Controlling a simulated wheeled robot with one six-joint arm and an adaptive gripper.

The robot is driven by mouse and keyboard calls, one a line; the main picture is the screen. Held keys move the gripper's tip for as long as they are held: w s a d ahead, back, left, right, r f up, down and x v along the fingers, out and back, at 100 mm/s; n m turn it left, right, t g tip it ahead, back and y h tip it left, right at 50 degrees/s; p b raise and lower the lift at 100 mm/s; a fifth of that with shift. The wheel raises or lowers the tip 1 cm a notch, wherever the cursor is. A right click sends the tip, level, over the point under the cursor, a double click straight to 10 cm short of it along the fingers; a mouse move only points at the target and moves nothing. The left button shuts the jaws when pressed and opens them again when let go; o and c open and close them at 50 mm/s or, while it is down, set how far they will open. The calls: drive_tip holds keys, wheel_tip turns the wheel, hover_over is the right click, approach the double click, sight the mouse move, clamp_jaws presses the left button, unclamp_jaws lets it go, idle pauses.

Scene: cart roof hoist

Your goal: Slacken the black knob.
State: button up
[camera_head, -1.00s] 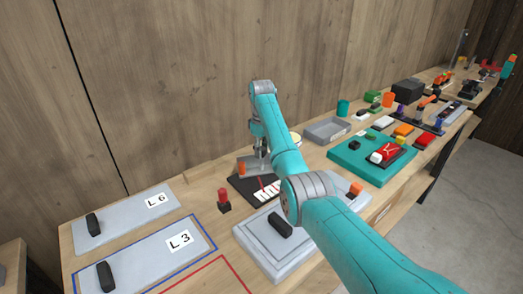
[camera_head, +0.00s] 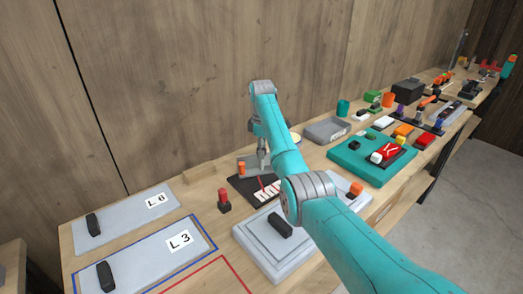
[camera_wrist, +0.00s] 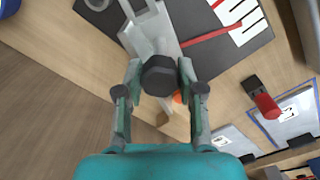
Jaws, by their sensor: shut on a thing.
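The black knob (camera_wrist: 159,75) is a dark, many-sided knob in the middle of the wrist view. It sits over a grey metal bracket (camera_wrist: 150,32). My gripper (camera_wrist: 159,70) is shut on the knob, with one finger on each side of it. In the head view my gripper (camera_head: 263,152) points down at the bracket, and the knob is hidden there. A small orange part (camera_wrist: 179,98) shows beside the knob.
A red-topped peg (camera_head: 223,198) stands left of the plate. A grey block with a black handle (camera_head: 281,224) lies in front. Grey panels marked L6 (camera_head: 130,215) and L3 (camera_head: 150,262) lie left. A grey tray (camera_head: 327,130) and a teal box (camera_head: 350,160) stand right.

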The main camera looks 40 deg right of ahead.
drive_tip(key=shift+s+f, duration=0.1)
drive_tip(key=shift+f, duration=0.2)
drive_tip(key=o, duration=1.1)
drive_tip(key=shift+o, duration=0.2)
drive_tip(key=shift+r, duration=0.15)
drive_tip(key=shift+r, duration=3.75)
